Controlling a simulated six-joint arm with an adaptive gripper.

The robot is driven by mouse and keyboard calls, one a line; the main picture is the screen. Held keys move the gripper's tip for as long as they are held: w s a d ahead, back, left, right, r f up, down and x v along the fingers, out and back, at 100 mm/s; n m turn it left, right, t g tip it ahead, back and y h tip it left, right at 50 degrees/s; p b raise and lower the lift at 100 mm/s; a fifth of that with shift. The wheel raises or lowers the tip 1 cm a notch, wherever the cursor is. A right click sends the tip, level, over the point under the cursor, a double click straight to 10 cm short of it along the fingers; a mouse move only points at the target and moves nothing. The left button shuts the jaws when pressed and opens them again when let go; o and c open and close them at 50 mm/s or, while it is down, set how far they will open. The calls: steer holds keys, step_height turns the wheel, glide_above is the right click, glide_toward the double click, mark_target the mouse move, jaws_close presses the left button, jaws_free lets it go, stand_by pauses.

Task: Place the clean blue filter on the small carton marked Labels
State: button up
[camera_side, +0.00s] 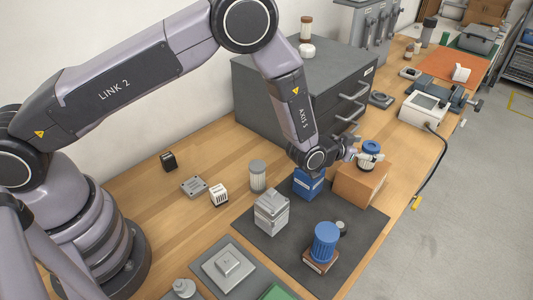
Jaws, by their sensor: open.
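A blue-topped filter with a pale, ribbed body (371,148) stands upright on top, or just above the top, of a brown carton (361,187) right of centre. My gripper (366,157) is open, reaching in from the left with its fingers at the filter's body. I cannot tell whether they touch it. A larger blue ribbed cylinder (325,240) stands on a small brown base (318,264) at the front of the dark mat. No Labels marking can be read on the carton from here.
A blue box (308,183) stands just left of the carton, below my wrist. A grey metal block (271,212) and a grey cylinder (258,176) are further left. A grey drawer cabinet (290,95) stands behind. The dark mat (368,235) has free room at its right.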

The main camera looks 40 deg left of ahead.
steer(key=v, duration=1)
steer(key=s+a+r+n+g+y, duration=0.1)
steer(key=s+a+r+g, duration=0.15)
steer(key=a+r, duration=0.55)
steer(key=s+a+r+n+g, duration=0.1)
steer(key=s+a+r, duration=0.35)
steer(key=r, duration=0.65)
steer(key=s+a+r+g+y, duration=0.1)
steer(key=s+a, duration=0.3)
steer(key=s, duration=0.4)
steer(key=s+a+r+n+g+y, duration=0.1)
steer(key=s+a, duration=0.3)
steer(key=s, duration=0.4)
steer(key=s+a+r+g+y, duration=0.1)
steer(key=s+a+r+g, duration=0.1)
steer(key=s, duration=0.7)
steer(key=a+r, duration=0.1)
steer(key=a, duration=0.1)
steer(key=shift+a+r, duration=0.25)
steer(key=shift+r, duration=0.15)
